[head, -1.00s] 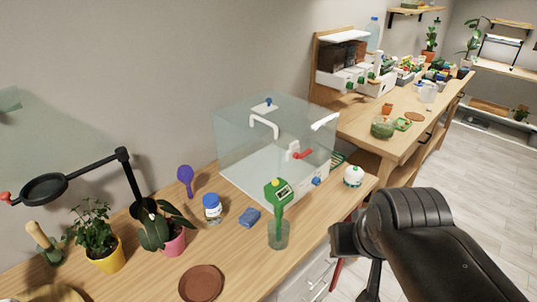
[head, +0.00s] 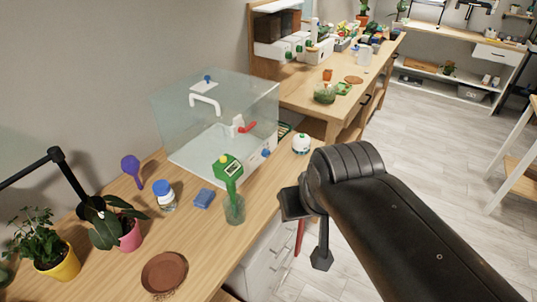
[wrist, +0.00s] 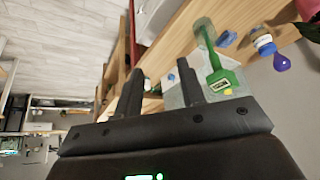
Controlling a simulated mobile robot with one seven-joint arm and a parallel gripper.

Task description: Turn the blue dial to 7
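A small blue dial (head: 266,153) sits on the front of the white base of a clear box (head: 215,110) on the wooden bench. Its numbers and setting are too small to read. A red lever (head: 247,127) and a white handle (head: 205,102) show on the box, with another blue knob (head: 207,78) on its lid. My gripper (head: 305,225) hangs in front of the bench's front edge, right of and apart from the dial. In the wrist view my gripper (wrist: 158,72) has its two fingers apart with nothing held between them.
A green meter (head: 229,168) stands in a clear cup (head: 234,210) left of my gripper. A white round item (head: 301,143) stands right of the box.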

